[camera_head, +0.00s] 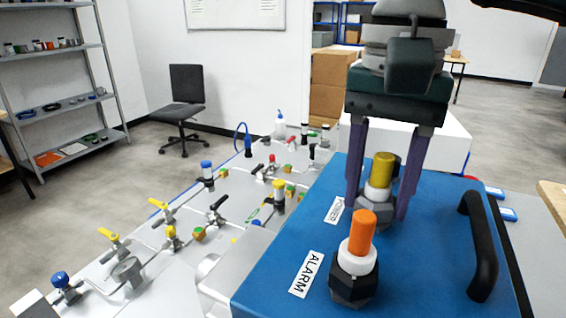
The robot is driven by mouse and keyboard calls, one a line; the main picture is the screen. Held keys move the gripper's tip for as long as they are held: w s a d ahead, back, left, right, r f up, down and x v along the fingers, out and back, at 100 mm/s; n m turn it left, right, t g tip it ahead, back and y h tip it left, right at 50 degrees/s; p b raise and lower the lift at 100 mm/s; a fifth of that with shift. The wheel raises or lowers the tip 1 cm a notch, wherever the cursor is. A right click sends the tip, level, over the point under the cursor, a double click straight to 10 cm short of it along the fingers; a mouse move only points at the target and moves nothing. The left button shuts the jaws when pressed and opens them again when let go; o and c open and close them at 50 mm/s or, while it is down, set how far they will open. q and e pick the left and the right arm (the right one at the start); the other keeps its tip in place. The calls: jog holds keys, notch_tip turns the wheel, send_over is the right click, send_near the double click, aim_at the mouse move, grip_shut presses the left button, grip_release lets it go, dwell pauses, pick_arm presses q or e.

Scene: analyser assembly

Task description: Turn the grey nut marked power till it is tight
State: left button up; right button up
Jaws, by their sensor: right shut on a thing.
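The blue analyser box (290,235) fills the lower right of the head view. On its top, the grey nut (375,214) sits beside the label marked power (334,211). A white collar (377,193) and a gold-yellow cylinder (383,168) rise from the nut. My right gripper (378,207) points down from above, with its two purple fingers on either side of the nut. It is shut on the nut, and the fingers hide part of its sides. My left gripper is not in view.
A second dark nut (353,288) with an orange cylinder (362,233) stands nearer, by the alarm label (306,273). A black handle (478,245) rises on the box's right. A bench with several valves and pipes (215,215) lies to the left.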

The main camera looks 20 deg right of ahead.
grip_shut()
